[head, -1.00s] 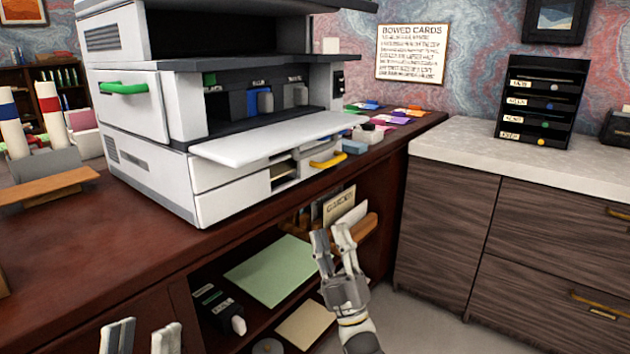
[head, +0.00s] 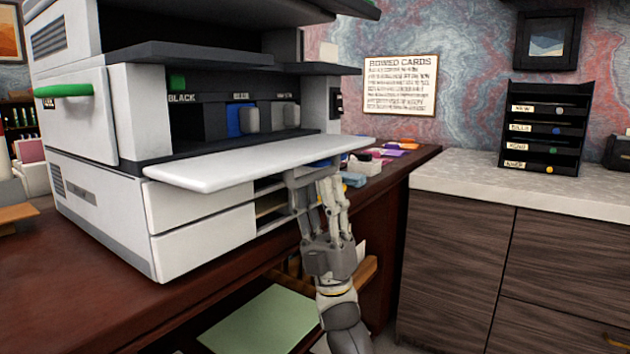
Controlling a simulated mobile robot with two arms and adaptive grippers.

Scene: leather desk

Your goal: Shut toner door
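The toner door (head: 240,168) is a white flap on the front of the printer (head: 88,120). It is folded down and lies about level below the dark toner bay (head: 190,133). My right gripper (head: 314,178) is just under the door's front edge, toward its right end. Its two fingers point up and are apart, with nothing seen between them. The fingertips are partly hidden at the door's edge, so I cannot tell whether they touch it. My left gripper is out of view.
A green-handled panel (head: 85,118) is on the printer's left side. Coloured cartridges and small items (head: 385,155) lie on the desk right of the printer. A pale counter (head: 500,172) with a black rack (head: 545,128) stands at right. A shelf under the desk holds a green sheet (head: 262,322).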

